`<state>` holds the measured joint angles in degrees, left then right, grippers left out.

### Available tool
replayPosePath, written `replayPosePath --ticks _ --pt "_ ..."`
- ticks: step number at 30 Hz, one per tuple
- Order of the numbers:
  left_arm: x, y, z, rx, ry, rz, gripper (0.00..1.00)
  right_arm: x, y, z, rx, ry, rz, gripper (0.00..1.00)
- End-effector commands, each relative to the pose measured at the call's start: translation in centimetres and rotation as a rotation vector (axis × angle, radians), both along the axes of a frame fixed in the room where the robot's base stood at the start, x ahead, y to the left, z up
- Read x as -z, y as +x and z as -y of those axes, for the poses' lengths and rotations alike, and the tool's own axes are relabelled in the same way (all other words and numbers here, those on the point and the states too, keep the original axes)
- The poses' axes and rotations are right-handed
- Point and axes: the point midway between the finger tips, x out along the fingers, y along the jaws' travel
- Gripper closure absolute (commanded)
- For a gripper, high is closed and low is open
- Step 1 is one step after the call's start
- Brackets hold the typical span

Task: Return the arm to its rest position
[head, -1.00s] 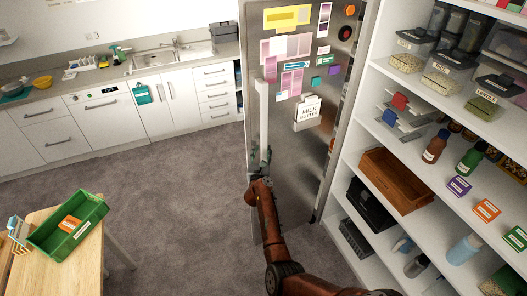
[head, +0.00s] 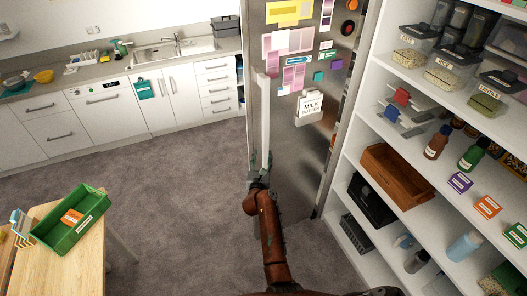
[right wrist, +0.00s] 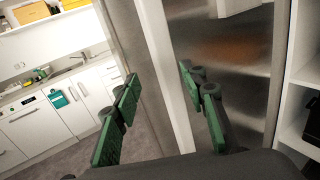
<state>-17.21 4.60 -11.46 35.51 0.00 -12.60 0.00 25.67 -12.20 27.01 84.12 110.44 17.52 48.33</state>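My right gripper (head: 261,163) is in front of the fridge (head: 290,135), at the lower part of its long pale vertical handle (head: 263,115). In the right wrist view, the two green-padded fingers of the right gripper (right wrist: 162,115) are spread wide. The handle (right wrist: 163,65) passes between them in the picture, with visible space on both sides. No contact with it shows. The brown right arm (head: 270,235) reaches up from the bottom edge. My left arm and gripper are out of view. Whether the fridge door is fully closed is hard to tell.
Open shelves (head: 430,135) with a brown crate (head: 397,178), jars and bottles stand close on the right. A wooden table (head: 65,270) with a green tray (head: 60,240) is at lower left. Grey floor (head: 170,190) lies clear between table, cabinets and fridge.

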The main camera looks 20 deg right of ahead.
Motion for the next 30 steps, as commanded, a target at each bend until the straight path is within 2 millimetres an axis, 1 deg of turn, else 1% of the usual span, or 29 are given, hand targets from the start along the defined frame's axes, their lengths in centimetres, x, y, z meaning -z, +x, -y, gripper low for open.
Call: replayPosePath --ticks 4,17,19,20,22,23,26,27,29,30 --pt "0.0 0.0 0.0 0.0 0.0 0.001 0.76 0.0 -0.6 -0.3 0.001 0.0 0.0 0.61" --pt "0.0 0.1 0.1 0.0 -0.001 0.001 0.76 0.0 -0.6 -0.3 0.0 -0.001 -0.001 0.61" --pt "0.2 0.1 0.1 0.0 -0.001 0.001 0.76 0.7 -0.7 -0.4 -0.003 -0.018 -0.014 0.61" --pt "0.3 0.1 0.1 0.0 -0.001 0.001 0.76 1.4 -0.8 -0.4 -0.007 -0.037 -0.028 0.61" --pt "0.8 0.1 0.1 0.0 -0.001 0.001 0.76 3.8 -1.2 -0.6 -0.021 -0.114 -0.081 0.61" --pt "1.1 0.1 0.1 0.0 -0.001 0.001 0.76 5.4 -1.5 -0.7 -0.032 -0.158 -0.113 0.61" --pt "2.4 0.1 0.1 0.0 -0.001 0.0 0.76 11.7 -2.9 -1.4 -0.09 -0.363 -0.248 0.61" --pt "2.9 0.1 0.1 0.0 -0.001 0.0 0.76 14.6 -3.7 -1.8 -0.121 -0.456 -0.308 0.61" --pt "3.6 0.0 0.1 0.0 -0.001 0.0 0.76 18.8 -5.0 -2.4 -0.174 -0.597 -0.396 0.61" --pt "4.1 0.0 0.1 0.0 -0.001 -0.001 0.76 21.5 -6.0 -2.7 -0.211 -0.688 -0.451 0.61"
